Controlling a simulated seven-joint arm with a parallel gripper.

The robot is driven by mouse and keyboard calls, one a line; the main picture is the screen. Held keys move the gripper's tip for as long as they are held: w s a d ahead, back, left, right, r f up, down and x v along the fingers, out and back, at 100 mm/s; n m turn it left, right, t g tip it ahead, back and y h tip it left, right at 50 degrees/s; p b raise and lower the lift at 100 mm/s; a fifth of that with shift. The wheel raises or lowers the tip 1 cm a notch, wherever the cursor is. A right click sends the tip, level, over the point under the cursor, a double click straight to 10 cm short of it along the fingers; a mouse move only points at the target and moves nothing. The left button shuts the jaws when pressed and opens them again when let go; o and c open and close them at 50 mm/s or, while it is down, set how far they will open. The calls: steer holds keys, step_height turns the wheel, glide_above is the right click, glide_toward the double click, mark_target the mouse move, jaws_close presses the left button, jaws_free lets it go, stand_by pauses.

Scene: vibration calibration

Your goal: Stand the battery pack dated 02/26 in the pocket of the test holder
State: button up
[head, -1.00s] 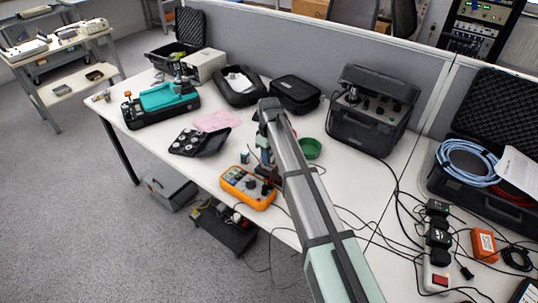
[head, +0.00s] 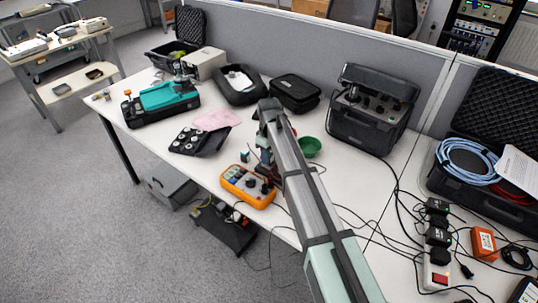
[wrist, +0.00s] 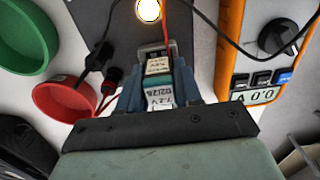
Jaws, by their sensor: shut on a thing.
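My gripper (wrist: 155,88) is shut on a battery pack (wrist: 159,97) in the wrist view. The pack has a pale label with teal edges; its print is upside down and seems to read 7.2V and 02/26, though the last digit is unclear. A cream-labelled face (wrist: 157,66) shows just beyond it between the fingers; I cannot tell whether it is the same pack. Beyond lies a dark plate (wrist: 105,22) with a lit lamp, perhaps the test holder; its pocket is hidden. In the head view my arm hides most of the gripper. A small teal pack (head: 245,156) stands left of it.
An orange meter (head: 247,186) stands close in front of the gripper. A green dish (head: 309,147) is to its right. A red dish (wrist: 65,101) shows in the wrist view. Red and black leads run near the fingers. A black tray (head: 190,139) lies to the left.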

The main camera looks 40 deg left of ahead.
steer(key=shift+f, duration=0.3)
steer(key=o, duration=1.2)
steer(key=shift+c, duration=0.2)
steer(key=shift+o, duration=0.4)
steer(key=o, duration=0.3)
steer(key=shift+r, duration=0.15)
steer(key=shift+r, duration=3.8)
